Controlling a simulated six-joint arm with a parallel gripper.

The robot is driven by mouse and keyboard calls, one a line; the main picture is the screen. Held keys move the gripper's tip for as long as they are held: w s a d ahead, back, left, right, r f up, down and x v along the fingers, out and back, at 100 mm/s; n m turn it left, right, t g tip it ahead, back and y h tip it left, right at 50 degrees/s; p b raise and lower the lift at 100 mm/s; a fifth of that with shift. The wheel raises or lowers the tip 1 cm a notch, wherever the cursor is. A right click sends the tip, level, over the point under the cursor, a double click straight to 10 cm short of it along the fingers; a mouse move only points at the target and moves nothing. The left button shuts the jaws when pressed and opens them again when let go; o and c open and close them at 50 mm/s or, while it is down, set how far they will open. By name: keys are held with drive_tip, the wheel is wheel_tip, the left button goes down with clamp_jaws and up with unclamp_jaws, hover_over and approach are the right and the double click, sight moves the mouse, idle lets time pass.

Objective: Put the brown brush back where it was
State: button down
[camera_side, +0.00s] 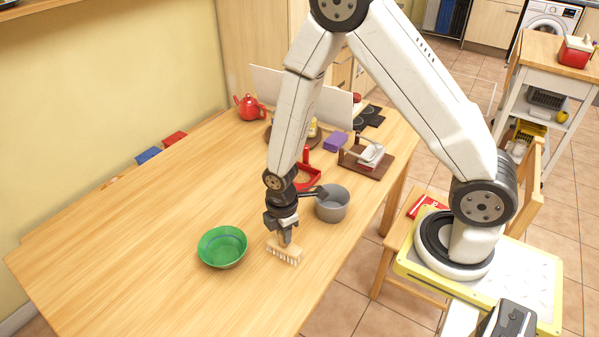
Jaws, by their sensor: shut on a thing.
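A light brown brush (284,254) with pale bristles pointing down is at the middle of the wooden table. My gripper (285,240) points down over it and is shut on its top. The bristles are at or just above the table top; I cannot tell whether they touch it. My gripper's fingers hide part of the brush's upper side.
A green bowl (222,247) stands just left of the brush. A grey pot (332,204) stands behind it to the right, near a red object (307,180). A red teapot (250,107), a purple block (335,142) and a rack (368,158) are farther back. The table's (130,240) left side is clear.

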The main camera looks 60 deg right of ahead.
drive_tip(key=shift+f, duration=0.3)
drive_tip(key=shift+f, duration=1.75)
drive_tip(key=shift+f, duration=0.15)
drive_tip(key=shift+c, duration=2.4)
unclamp_jaws()
drive_tip(key=shift+r, duration=6.2)
